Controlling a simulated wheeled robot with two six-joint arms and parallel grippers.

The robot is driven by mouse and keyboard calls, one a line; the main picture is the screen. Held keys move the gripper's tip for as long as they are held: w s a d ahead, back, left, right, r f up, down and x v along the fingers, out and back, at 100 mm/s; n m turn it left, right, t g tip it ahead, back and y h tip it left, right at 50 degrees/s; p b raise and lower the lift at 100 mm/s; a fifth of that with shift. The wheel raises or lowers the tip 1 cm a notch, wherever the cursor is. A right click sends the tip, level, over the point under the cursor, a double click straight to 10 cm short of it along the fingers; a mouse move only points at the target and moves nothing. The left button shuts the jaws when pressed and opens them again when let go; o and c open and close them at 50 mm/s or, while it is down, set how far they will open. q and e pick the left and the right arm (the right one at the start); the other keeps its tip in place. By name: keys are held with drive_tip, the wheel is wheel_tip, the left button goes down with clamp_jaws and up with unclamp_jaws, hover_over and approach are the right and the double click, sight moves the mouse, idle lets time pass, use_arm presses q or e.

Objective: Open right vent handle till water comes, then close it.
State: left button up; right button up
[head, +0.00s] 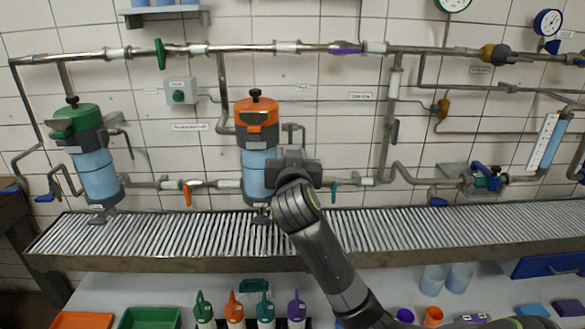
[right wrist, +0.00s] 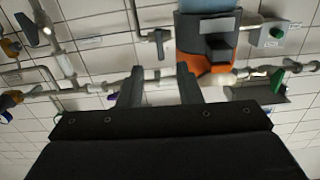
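The right filter housing has an orange cap (head: 257,115) over a blue body (head: 257,165). A small grey vent handle (head: 291,128) sits on a short pipe at the cap's right side. The upside-down right wrist view shows a grey T-shaped handle (right wrist: 158,38) beside the orange cap (right wrist: 207,65), beyond my fingers. My right gripper (head: 292,160) is in front of the housing's right side, below the vent handle. In the wrist view its fingers (right wrist: 160,80) are spread with nothing held between them. My left gripper is not in view.
A green-capped housing (head: 79,125) stands at the left. Pipes (head: 210,49) run along the tiled wall, with an orange valve handle (head: 187,194) low down. A slatted drain grate (head: 440,226) runs below. Bottles (head: 235,310) stand on the bench in front.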

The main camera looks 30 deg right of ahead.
drive_tip(key=shift+v, duration=2.15)
